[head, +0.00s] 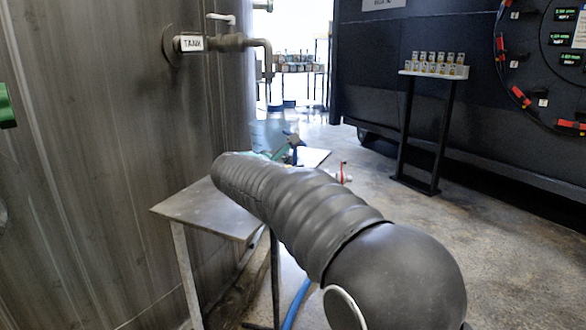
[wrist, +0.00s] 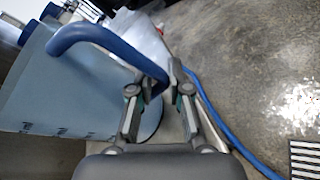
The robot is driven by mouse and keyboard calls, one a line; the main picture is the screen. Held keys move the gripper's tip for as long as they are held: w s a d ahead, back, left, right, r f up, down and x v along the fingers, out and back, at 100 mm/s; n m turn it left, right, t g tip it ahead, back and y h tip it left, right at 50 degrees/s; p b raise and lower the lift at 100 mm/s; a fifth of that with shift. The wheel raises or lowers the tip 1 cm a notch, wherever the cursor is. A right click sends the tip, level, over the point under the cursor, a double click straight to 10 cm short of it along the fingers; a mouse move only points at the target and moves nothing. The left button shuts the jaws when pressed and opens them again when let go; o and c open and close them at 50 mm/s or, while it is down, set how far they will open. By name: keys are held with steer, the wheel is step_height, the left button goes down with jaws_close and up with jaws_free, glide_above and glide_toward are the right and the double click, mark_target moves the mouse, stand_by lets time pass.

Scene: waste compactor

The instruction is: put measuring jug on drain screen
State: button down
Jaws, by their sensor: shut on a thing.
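The measuring jug (wrist: 75,85) is a pale, see-through blue vessel with a thick dark blue handle (wrist: 95,32). It fills the left of the wrist view and looks tilted there. My gripper (wrist: 157,82) is shut on the lower end of the handle. In the head view, part of the bluish jug (head: 268,134) shows past the end of my black-sleeved arm, which hides most of the gripper. I cannot make out the drain screen in either view; my arm may cover it.
A grey metal stand (head: 205,208) is beside the large tank (head: 90,150), whose pipe and tap (head: 240,43) stick out above. A blue hose (wrist: 215,110) runs on the floor. A rack of small bottles (head: 435,70) stands at right, with clear floor before it.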

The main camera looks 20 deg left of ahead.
steer(key=c, duration=1.1)
jaws_free()
steer(key=shift+s, duration=0.1)
steer(key=v, duration=1.2)
steer(key=shift+r+p, duration=0.1)
steer(key=shift+p, duration=0.2)
